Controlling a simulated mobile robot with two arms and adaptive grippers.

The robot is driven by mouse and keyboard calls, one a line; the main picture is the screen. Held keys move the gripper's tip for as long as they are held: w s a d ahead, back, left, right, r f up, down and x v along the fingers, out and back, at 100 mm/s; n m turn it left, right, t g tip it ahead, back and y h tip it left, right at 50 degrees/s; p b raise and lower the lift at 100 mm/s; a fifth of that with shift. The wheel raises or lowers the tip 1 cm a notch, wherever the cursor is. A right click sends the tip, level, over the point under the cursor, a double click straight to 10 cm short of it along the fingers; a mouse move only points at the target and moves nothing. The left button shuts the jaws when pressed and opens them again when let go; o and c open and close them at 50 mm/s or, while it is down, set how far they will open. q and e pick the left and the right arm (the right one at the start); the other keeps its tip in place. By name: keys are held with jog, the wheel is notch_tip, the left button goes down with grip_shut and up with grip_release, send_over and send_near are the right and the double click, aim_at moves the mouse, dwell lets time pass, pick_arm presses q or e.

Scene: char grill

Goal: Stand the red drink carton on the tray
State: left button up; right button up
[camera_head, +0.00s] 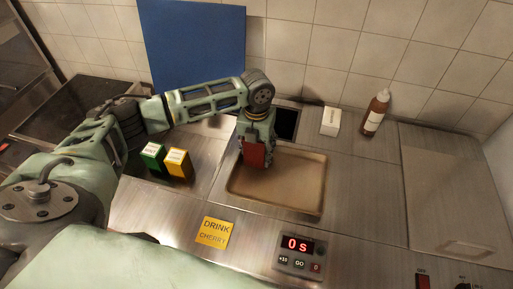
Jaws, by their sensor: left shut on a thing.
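The red drink carton (253,157) is in my left gripper (255,142), which points down and is shut on it. The carton is roughly upright, over the back left part of the tray (318,208). I cannot tell whether its base touches the tray. The tray is tan, shallow and rectangular, with a raised rim, and looks otherwise empty. The gripper hides the carton's upper part. My right gripper does not show.
A green carton (153,155) and a yellow carton (178,163) stand left of the tray. A yellow card reading DRINK CHERRY (214,232) and a timer showing 0 s (297,245) are in front. A white box (330,121) and a brown bottle (375,112) stand behind.

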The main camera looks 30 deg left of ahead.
pick_arm(q)
jog(key=o, duration=1.4)
jog(key=shift+f, duration=0.1)
jog(key=shift+o, duration=0.2)
notch_tip(320, 180, up, 11)
jog(key=b, duration=0.3)
jog(key=shift+r, duration=0.65)
